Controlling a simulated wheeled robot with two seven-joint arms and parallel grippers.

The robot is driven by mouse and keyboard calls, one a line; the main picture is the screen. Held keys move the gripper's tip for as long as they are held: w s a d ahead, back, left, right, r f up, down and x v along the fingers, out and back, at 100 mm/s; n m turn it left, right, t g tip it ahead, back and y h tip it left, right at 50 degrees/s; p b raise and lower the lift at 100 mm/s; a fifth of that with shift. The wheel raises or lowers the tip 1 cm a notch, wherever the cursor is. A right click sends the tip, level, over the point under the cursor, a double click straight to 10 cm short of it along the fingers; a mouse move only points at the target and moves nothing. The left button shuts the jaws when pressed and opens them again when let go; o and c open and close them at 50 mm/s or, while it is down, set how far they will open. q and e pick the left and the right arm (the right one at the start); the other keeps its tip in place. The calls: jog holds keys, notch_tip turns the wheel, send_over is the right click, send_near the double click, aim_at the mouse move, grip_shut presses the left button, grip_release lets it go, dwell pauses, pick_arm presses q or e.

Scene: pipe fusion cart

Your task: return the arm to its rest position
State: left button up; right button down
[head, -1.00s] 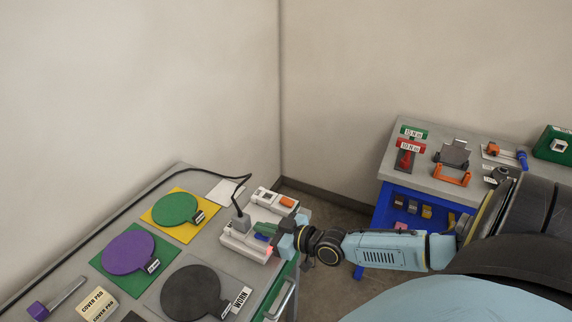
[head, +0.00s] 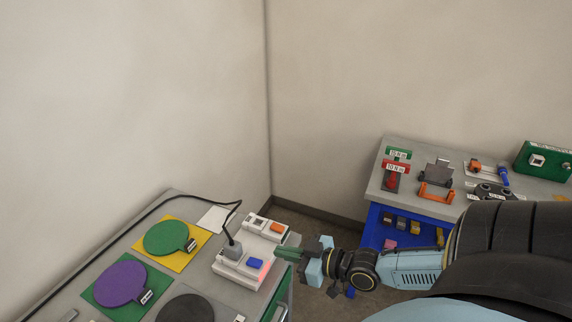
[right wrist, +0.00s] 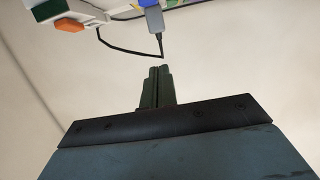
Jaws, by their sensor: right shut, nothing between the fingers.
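My right gripper (head: 282,252) is shut and empty, its green fingers pressed together. In the head view it is at the right edge of the cart top, just right of a white power strip (head: 237,272) with a blue rocker switch (head: 255,263) and a red glow at its end. A gap shows between the fingertips and the blue switch. In the right wrist view the shut fingers (right wrist: 157,72) point toward a grey plug (right wrist: 154,20) with a black cord. My right arm reaches in from the right. My left gripper is not in view.
A second white unit with an orange switch (head: 278,227) sits behind the strip. Green (head: 166,238) and purple (head: 120,284) discs lie on the grey cart (head: 170,205). A blue bench with a grey top (head: 385,150) holds tools at the right. Floor shows between them.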

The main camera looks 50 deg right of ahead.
dwell(0.6)
